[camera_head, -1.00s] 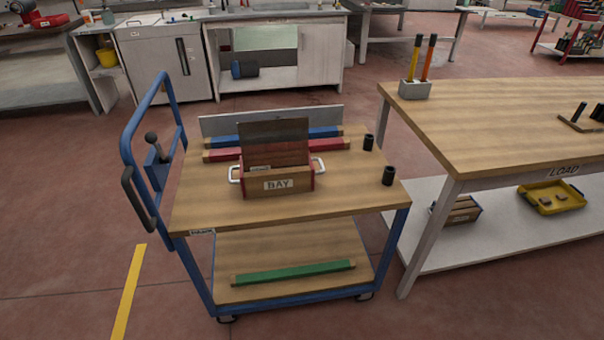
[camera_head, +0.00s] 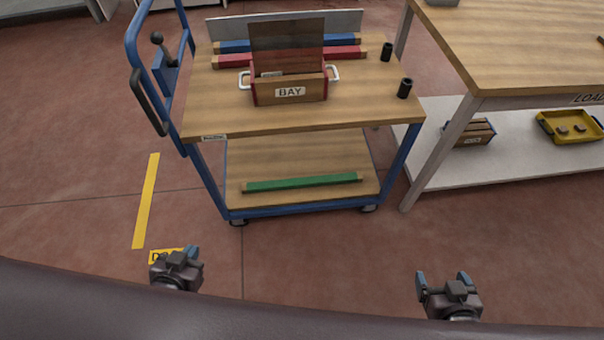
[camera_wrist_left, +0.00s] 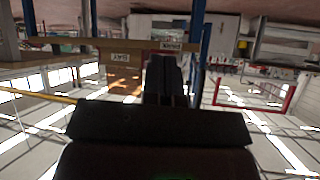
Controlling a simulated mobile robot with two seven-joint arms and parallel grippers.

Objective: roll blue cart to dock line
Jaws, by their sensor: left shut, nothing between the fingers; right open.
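The blue cart (camera_head: 300,212) stands ahead of me, with a wooden top and a lower wooden shelf. Its blue push handle (camera_head: 137,62) with a black grip (camera_head: 150,103) and a lever is on its left side. A yellow line (camera_head: 146,200) lies on the floor left of the cart, with a partly hidden yellow label at its near end. My left gripper (camera_head: 190,251) is shut and empty, low in front of the cart and beside the label. It also shows in the left wrist view (camera_wrist_left: 166,62). My right gripper (camera_head: 443,280) is open and empty, low at the right.
A wooden table (camera_head: 520,50) stands close on the right. The floor in front is clear.

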